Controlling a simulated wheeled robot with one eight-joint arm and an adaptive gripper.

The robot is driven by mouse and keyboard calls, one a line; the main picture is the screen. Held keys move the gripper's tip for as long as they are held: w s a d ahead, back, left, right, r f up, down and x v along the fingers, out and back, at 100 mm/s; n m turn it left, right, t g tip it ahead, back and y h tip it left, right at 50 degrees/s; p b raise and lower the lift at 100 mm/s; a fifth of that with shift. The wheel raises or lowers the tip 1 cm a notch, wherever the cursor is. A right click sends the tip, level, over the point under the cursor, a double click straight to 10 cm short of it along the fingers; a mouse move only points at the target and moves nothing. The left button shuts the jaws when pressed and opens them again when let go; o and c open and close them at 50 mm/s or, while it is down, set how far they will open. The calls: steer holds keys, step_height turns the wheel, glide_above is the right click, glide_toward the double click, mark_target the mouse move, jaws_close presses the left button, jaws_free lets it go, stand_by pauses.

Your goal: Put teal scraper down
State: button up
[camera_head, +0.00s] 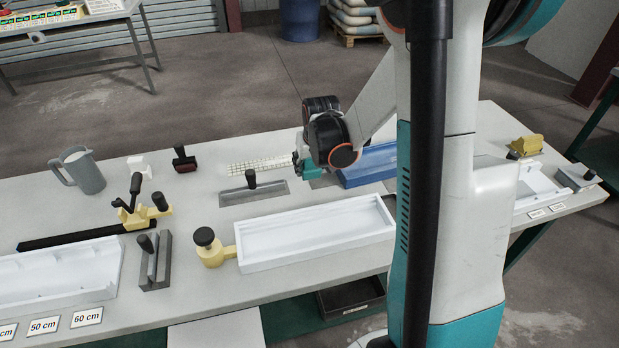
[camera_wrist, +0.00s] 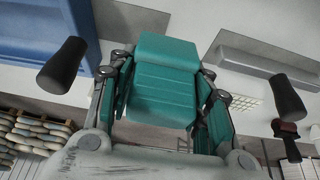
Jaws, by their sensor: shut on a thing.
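The teal scraper shows as a broad teal block in the middle of the wrist view (camera_wrist: 165,62), between the jaws of my gripper (camera_wrist: 162,85). My gripper is shut on it. In the head view my gripper (camera_head: 305,168) is low over the back middle of the worktable (camera_head: 215,220), left of the blue tray. The scraper cannot be clearly told from the teal gripper parts there. Whether its lower edge touches the table is hidden.
A grey float (camera_head: 253,193) with a black handle lies left of my gripper, with white mesh (camera_head: 262,167) behind it. The blue tray (camera_head: 368,168) is close on the right. A white mould (camera_head: 315,236) is in front.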

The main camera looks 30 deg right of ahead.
mark_target(312, 164)
steer(key=shift+f+b, duration=0.7)
steer(key=shift+f, duration=1.45)
steer(key=shift+f, duration=0.2)
steer(key=o, duration=0.9)
steer(key=shift+o, duration=0.2)
steer(key=shift+r, duration=0.15)
steer(key=shift+r, duration=0.2)
steer(key=p+v, duration=0.4)
steer(key=v, duration=0.7)
steer(key=shift+s+a+r, duration=0.1)
steer(key=shift+s+r, duration=0.1)
steer(key=shift+r, duration=0.15)
